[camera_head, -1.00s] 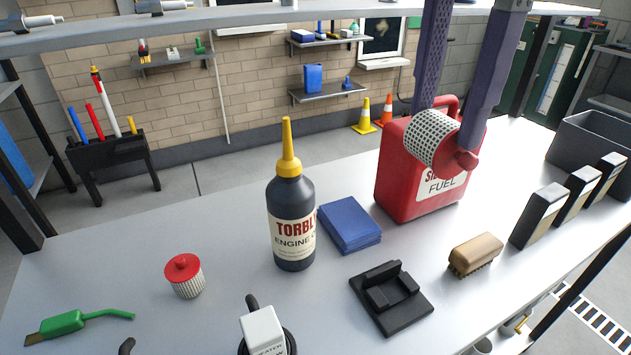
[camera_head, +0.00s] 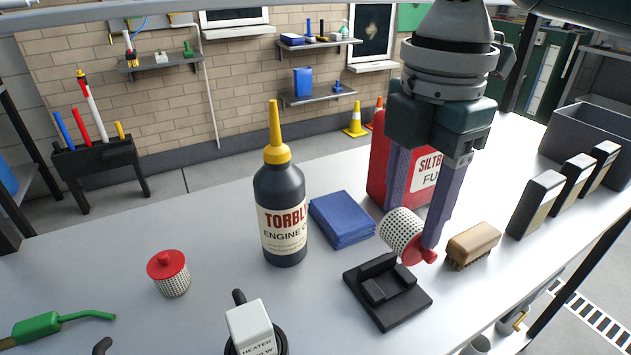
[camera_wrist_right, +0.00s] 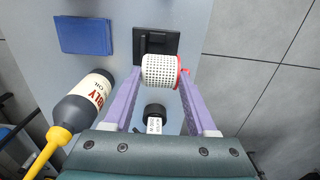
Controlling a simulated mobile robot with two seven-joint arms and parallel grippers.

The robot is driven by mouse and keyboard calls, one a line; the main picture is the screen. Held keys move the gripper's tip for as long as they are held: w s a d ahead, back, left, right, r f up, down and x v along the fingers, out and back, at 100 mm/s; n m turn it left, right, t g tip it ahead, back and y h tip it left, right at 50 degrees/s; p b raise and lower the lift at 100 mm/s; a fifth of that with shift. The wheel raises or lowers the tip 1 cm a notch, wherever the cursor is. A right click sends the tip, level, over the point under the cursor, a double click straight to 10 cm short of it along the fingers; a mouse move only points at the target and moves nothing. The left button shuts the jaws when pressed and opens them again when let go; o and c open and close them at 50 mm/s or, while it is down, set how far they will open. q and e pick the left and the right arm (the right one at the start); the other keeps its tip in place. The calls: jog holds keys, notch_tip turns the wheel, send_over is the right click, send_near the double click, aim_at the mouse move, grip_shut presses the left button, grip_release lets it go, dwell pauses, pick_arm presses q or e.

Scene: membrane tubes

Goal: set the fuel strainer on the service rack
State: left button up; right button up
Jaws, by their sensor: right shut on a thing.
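The fuel strainer (camera_head: 401,232), a white perforated cylinder with a red end cap, is held on its side between the purple fingers of my right gripper (camera_head: 412,230). The gripper is shut on it. A black cradle-like stand (camera_head: 408,305), which I take for the service rack, sits on the bench just below and in front of the strainer. In the right wrist view the strainer (camera_wrist_right: 160,72) lies across the fingers, overlapping the near edge of the black stand (camera_wrist_right: 150,36). I cannot tell whether they touch. My left gripper is not in view.
A similar red-capped strainer (camera_head: 171,279) stands at left. An engine oil bottle (camera_head: 282,215), blue cloth stack (camera_head: 342,219), red fuel can (camera_head: 379,165) and brush (camera_head: 472,243) surround the stand. A white heater box (camera_head: 249,326) is in front. Dark blocks (camera_head: 537,205) line the right.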

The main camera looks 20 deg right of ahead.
send_over(393, 289)
notch_tip(393, 289, down, 7)
jog(key=shift+f, duration=0.15)
jog(key=shift+f, duration=0.2)
jog(key=o, duration=1.3)
